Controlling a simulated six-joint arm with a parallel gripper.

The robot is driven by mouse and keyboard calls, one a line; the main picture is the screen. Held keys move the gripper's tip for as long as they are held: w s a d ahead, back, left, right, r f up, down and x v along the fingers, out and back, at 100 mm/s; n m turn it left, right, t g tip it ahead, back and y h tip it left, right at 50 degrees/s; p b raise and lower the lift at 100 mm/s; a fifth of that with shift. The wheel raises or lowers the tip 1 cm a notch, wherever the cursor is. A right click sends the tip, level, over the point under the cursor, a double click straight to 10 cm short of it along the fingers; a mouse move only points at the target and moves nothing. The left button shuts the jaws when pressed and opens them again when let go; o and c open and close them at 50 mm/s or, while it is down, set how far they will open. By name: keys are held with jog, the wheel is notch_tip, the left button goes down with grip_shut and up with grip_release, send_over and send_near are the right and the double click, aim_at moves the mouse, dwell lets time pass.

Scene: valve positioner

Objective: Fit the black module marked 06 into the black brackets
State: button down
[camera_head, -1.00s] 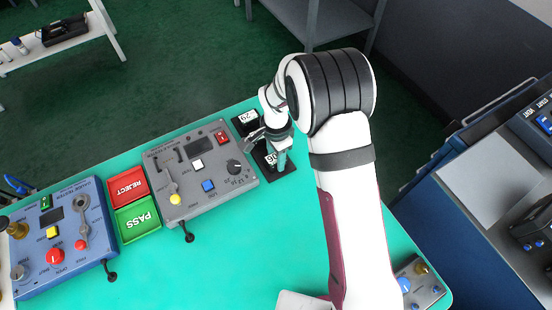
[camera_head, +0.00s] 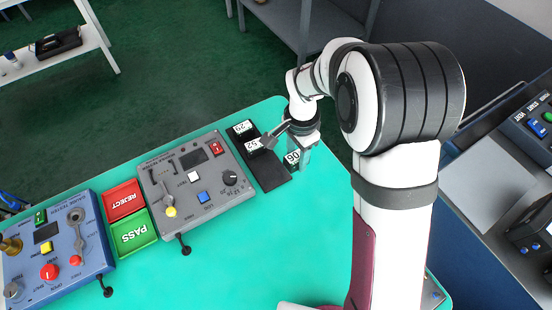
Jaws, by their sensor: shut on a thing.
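My gripper (camera_head: 303,143) is shut on the module marked 06 (camera_head: 292,157), whose white label faces the camera. The gripper and module are at the right of the black rack (camera_head: 272,181), seemingly raised above it. The fingers and the module's lower part overlap in the picture, so the exact grip is hard to tell. The grey tester (camera_head: 220,190) stands left of the rack. Small dark upright parts (camera_head: 174,165) on its upper left may be the black brackets; they are too small to tell.
Two other labelled modules (camera_head: 242,127) (camera_head: 254,145) sit in the rack's far part. A red REJECT tray (camera_head: 123,200) and a green PASS tray (camera_head: 133,232) lie left of the tester. A blue tester (camera_head: 60,255) is farther left. The green table front is clear.

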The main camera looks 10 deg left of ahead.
jog(key=d+r, duration=0.3)
jog(key=d, duration=0.2)
jog(key=w+a, duration=0.3)
jog(key=a, duration=0.7)
send_over(163, 173)
jog(key=shift+f, duration=3.2)
jog(key=shift+f, duration=0.55)
jog(key=c, duration=0.7)
grip_release()
